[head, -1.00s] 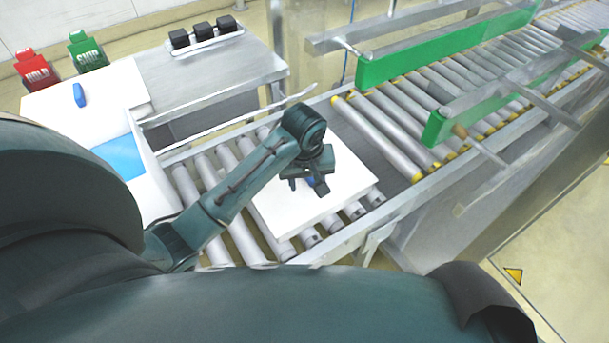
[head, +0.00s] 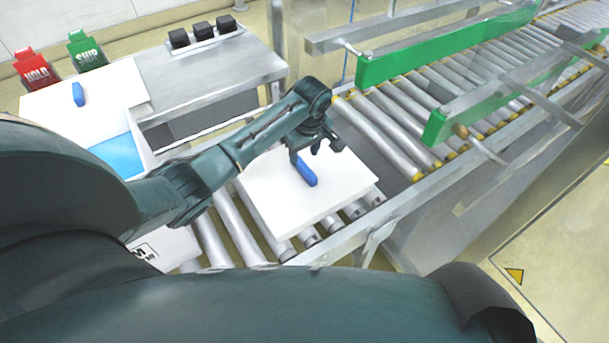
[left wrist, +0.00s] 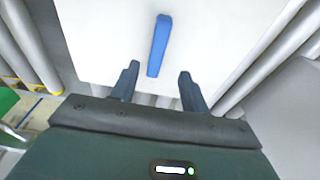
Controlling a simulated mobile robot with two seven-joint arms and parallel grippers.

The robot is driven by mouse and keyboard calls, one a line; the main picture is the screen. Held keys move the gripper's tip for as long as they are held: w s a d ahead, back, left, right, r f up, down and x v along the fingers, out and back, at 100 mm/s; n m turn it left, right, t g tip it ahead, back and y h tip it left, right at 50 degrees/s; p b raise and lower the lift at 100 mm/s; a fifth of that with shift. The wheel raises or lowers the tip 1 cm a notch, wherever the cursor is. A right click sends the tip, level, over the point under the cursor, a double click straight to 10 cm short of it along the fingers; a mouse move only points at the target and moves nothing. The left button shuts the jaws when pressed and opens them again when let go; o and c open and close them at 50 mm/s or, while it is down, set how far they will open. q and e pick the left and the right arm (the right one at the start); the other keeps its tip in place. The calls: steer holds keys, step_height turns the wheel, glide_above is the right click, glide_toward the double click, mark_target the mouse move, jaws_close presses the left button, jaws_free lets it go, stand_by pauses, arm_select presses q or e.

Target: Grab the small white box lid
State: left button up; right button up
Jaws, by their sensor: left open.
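A flat white lid (head: 270,199) with a blue bar handle (head: 306,172) lies on the roller conveyor. It also fills the upper middle of the left wrist view (left wrist: 105,35), with its handle (left wrist: 159,45) upright in the picture. My left gripper (head: 316,150) is open and empty above the lid, at the far side of the handle. In the left wrist view, the open fingers (left wrist: 158,72) stand either side of the handle's near end, with space on both sides. A second white panel (head: 110,95) with a blue handle (head: 78,94) lies at the upper left. My right gripper is out of view.
A white box (head: 165,248) with a blue interior (head: 120,155) stands left of the lid, partly hidden by my arm. Red HOLD (head: 37,70) and green SHIP (head: 87,50) holders stand behind. A side table (head: 210,70) holds black blocks. Green rails (head: 440,45) flank the far conveyor.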

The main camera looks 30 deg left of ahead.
mark_target(305, 167)
arm_select(q)
steer(key=f, duration=0.5)
steer(key=shift+w, duration=0.3)
steer(key=shift+c, duration=0.4)
jaws_close()
